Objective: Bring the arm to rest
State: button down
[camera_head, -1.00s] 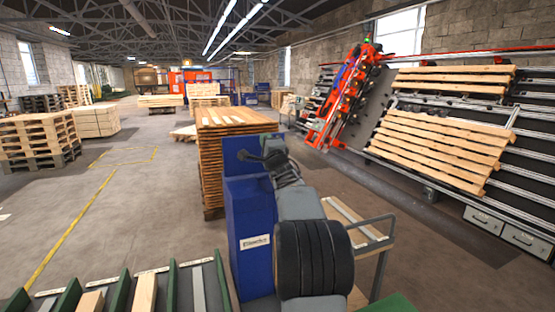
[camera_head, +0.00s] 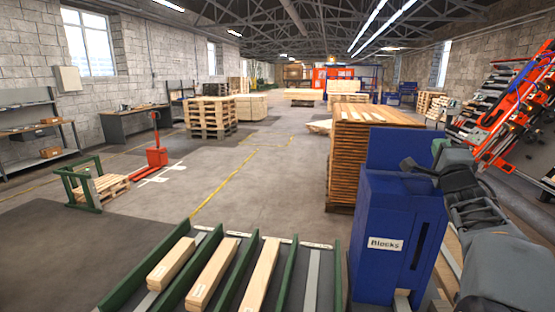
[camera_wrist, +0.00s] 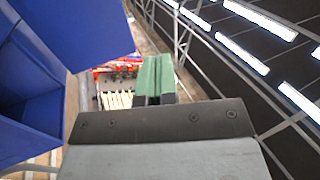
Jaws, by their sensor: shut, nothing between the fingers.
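My gripper (camera_wrist: 158,80) shows in the wrist view with its two green fingers together and nothing between them. In the head view my arm is folded at the right edge, and my dark gripper (camera_head: 412,166) appears in front of the upper part of the blue Blocks dispenser (camera_head: 385,225). I cannot tell the exact gap between them. In the wrist view blue panels (camera_wrist: 35,75) fill the left side, beside the fingers and apart from them.
Green-walled lanes with wooden boards (camera_head: 262,275) lie at the front. A tall stack of boards (camera_head: 362,160) stands behind the dispenser. A red pallet jack (camera_head: 156,155) and a workbench (camera_head: 135,122) are at the left. Open floor (camera_head: 240,190) lies between. A red machine (camera_head: 500,125) is at the right.

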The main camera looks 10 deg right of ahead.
notch_tip(320, 180, down, 14)
jog(key=s+d+n+g+h, duration=0.25)
jog(key=n+g, duration=0.25)
jog(key=g, duration=0.4)
jog(key=s+a+f+n+g+y, duration=0.45)
jog(key=a+f, duration=0.25)
jog(key=f, duration=0.2)
jog(key=s+a+f+n+g+y, duration=0.1)
jog(key=s+a+n, duration=0.3)
jog(key=a, duration=0.4)
jog(key=s+a+f+n+g+y, duration=0.1)
jog(key=s+a+f+n+y, duration=0.1)
jog(key=a, duration=0.6)
jog(key=s+a+f+n+g+y, duration=0.2)
jog(key=s+a+f+n, duration=0.3)
jog(key=a, duration=0.4)
jog(key=shift+s+n, duration=0.35)
jog(key=shift+s, duration=0.15)
